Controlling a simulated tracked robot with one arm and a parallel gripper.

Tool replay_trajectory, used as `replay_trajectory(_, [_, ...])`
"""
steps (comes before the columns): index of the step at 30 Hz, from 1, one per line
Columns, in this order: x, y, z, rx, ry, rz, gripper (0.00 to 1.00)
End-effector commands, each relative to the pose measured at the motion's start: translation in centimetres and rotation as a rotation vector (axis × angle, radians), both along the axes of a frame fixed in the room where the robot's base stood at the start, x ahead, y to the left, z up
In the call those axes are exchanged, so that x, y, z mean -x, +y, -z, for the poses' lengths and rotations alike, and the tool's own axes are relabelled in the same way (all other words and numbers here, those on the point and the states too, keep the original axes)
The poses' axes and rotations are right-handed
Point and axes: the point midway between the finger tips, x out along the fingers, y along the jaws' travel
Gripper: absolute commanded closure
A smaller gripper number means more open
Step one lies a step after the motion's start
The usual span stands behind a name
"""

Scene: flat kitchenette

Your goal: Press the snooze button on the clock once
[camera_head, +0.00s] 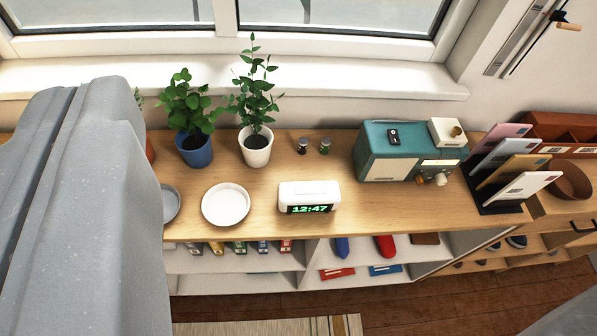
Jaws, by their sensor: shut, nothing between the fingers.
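The clock (310,192) is a small white box with a dark front face and green digits reading 12:47. It stands upright near the front edge of the wooden shelf top (390,210), in the middle of the view. Its top surface is visible, but I cannot make out a separate snooze button at this size. My gripper's fingers do not show. A large grey part of my own arm fills the left side and hides the shelf's left end. Nothing touches the clock.
A white plate (226,205) lies left of the clock. Potted plants in blue (195,151) and white (256,152) pots and two small jars (325,146) stand behind. A teal radio (390,165) and a letter rack (500,208) are to the right. The space above the clock is clear.

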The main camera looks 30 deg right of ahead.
Motion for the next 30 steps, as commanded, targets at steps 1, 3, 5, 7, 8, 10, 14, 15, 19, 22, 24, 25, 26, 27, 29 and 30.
replay_trajectory(1, [0.0, 0.0, 0.0, 0.000, 0.000, 0.000, 1.00])
replay_trajectory(3, [0.0, 0.0, 0.0, 0.000, 0.000, 0.000, 1.00])
replay_trajectory(5, [0.0, 0.0, 0.0, 0.000, 0.000, 0.000, 1.00])
replay_trajectory(7, [0.0, 0.0, 0.0, 0.000, 0.000, 0.000, 1.00])
replay_trajectory(8, [0.0, 0.0, 0.0, 0.000, 0.000, 0.000, 1.00])
replay_trajectory(10, [-0.1, 0.0, 0.0, -0.002, 0.002, 0.000, 1.00])
replay_trajectory(14, [-1.8, -0.4, 1.1, -0.029, 0.028, 0.010, 1.00])
replay_trajectory(15, [-2.9, -0.6, 1.8, -0.044, 0.045, 0.015, 1.00])
replay_trajectory(19, [-7.4, -1.8, 5.3, -0.126, 0.115, 0.051, 1.00])
replay_trajectory(22, [-11.1, -3.5, 9.1, -0.210, 0.179, 0.092, 1.00])
replay_trajectory(24, [-13.4, -4.9, 11.7, -0.271, 0.216, 0.127, 1.00])
replay_trajectory(25, [-14.3, -5.6, 12.9, -0.297, 0.232, 0.145, 1.00])
replay_trajectory(26, [-15.1, -6.3, 14.3, -0.324, 0.250, 0.161, 1.00])
replay_trajectory(27, [-16.1, -7.2, 15.9, -0.360, 0.271, 0.186, 1.00])
replay_trajectory(29, [-17.5, -8.7, 18.6, -0.413, 0.302, 0.225, 1.00])
replay_trajectory(30, [-18.3, -9.8, 20.3, -0.448, 0.320, 0.254, 1.00])
